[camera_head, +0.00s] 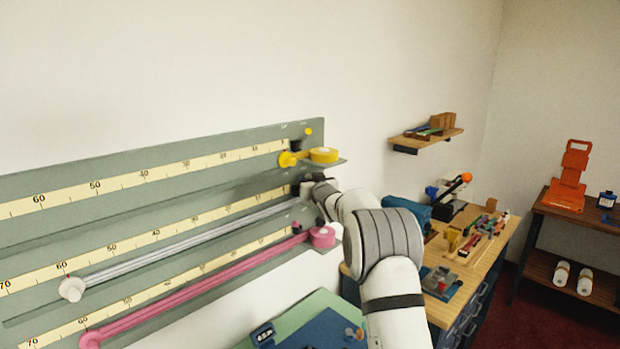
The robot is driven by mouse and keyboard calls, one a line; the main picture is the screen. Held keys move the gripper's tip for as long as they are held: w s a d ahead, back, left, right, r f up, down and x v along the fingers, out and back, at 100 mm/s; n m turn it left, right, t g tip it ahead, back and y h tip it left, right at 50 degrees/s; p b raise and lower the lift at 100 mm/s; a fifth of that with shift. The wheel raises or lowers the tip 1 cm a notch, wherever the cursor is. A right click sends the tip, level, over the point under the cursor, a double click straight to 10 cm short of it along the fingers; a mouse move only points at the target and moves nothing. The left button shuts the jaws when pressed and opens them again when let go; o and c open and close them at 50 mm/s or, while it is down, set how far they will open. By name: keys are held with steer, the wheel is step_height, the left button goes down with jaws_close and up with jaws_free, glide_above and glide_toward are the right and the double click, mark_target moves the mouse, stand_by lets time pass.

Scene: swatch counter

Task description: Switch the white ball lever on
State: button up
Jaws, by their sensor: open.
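A grey-green board (150,152) on the wall carries three ruled rows with yellow, white and pink parts. The white ribbon (190,240) runs along the middle row from a round white end piece (72,289) at lower left up to my gripper (308,188). My gripper is at the right end of that row, seen from behind and very small; it is open. The white ball lever cannot be made out for certain; my gripper and wrist cover that end of the row. I cannot tell whether they touch it.
A small yellow-ball lever (308,131) and yellow roll (324,154) sit above my gripper; a pink roll (322,237) sits below. A green-and-blue surface (310,312) lies below the board. A cluttered wooden bench (468,270) is right of my arm, with a small shelf (425,137) above.

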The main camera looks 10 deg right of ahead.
steer(key=shift+c, duration=0.3)
jaws_close()
steer(key=shift+a+f+b, duration=0.1)
steer(key=shift+f+b, duration=0.1)
steer(key=shift+b, duration=0.6)
steer(key=shift+s+a+f+n+t+y+b, duration=0.15)
steer(key=shift+s+a+n+t+y+b, duration=0.75)
steer(key=shift+n+b, duration=2.5)
steer(key=shift+s+a+f+n+t+y+b, duration=0.15)
steer(key=shift+a+n+y+b, duration=0.3)
steer(key=shift+n+y+b, duration=2.7)
steer(key=shift+s+a+f+n+t+h+b, duration=0.15)
steer(key=shift+s+a+n+t+h+b, duration=0.4)
steer(key=shift+n+b, duration=3)
steer(key=m+b, duration=0.2)
steer(key=b, duration=0.1)
steer(key=shift+a+m+y, duration=0.15)
steer(key=shift+m+y, duration=0.15)
steer(key=shift+m, duration=0.1)
